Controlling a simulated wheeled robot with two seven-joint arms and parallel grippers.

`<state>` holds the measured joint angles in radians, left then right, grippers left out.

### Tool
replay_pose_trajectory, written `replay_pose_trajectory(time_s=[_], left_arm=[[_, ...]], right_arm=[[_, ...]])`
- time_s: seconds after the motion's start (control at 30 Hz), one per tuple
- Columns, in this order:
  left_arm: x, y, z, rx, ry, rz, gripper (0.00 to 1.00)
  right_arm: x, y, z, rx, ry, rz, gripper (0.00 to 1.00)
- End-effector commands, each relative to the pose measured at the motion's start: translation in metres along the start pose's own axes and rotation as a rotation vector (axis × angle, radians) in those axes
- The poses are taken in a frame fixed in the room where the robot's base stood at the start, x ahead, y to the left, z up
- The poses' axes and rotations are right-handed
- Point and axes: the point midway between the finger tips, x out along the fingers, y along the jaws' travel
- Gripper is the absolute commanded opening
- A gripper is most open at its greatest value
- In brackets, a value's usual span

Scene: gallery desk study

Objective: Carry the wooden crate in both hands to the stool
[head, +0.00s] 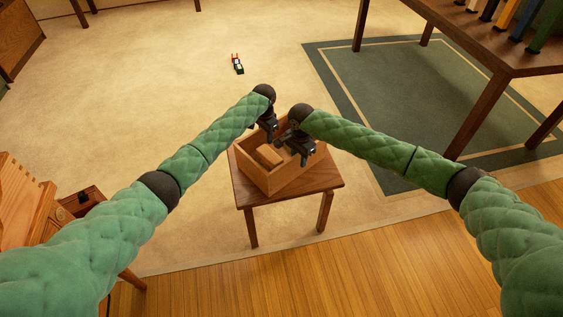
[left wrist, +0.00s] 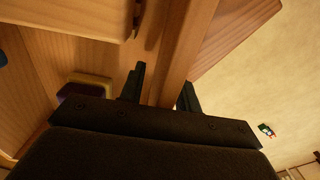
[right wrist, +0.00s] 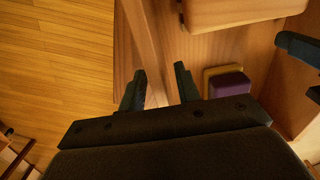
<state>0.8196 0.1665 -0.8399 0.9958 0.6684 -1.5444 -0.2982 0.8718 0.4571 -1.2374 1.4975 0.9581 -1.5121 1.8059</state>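The wooden crate (head: 283,180) sits on the small wooden stool (head: 325,177) in the head view, turned at an angle to the stool's edges. My left gripper (head: 268,130) is at the crate's far left wall, with its fingers (left wrist: 160,88) either side of the wall and a gap on the inner side. My right gripper (head: 302,152) is at the right wall. Its fingers (right wrist: 160,88) stand apart around that wall, with a gap showing. Both look open. Inside the crate are a wooden block (head: 268,156) and a purple-and-tan item (right wrist: 225,82).
A dark wooden table (head: 480,50) with upright books stands at the upper right on a green rug (head: 400,80). A small colourful toy (head: 237,64) lies on the carpet beyond the stool. Wooden furniture (head: 25,200) is at the left. Carpet around the toy is clear.

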Motion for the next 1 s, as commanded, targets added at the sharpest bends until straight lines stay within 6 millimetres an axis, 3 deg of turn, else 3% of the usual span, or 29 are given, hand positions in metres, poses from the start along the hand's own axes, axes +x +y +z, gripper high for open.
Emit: replay_pose_trajectory(time_s=[0.17,0.6,0.8,1.0], left_arm=[[-0.018,0.000,-0.001,0.001,0.002,-0.001,0.33],[-0.097,-0.001,0.000,0.000,0.001,-0.001,0.33],[-0.115,-0.001,0.000,0.000,0.000,0.000,0.33],[-0.119,-0.001,0.000,-0.001,0.000,0.000,0.33]], right_arm=[[0.000,0.000,0.000,0.000,0.000,-0.001,0.33],[0.000,0.000,0.000,0.000,0.000,-0.001,0.33],[0.000,0.000,0.000,0.000,0.000,-0.001,0.33],[-0.010,-0.001,0.000,0.000,0.000,-0.003,0.33]])
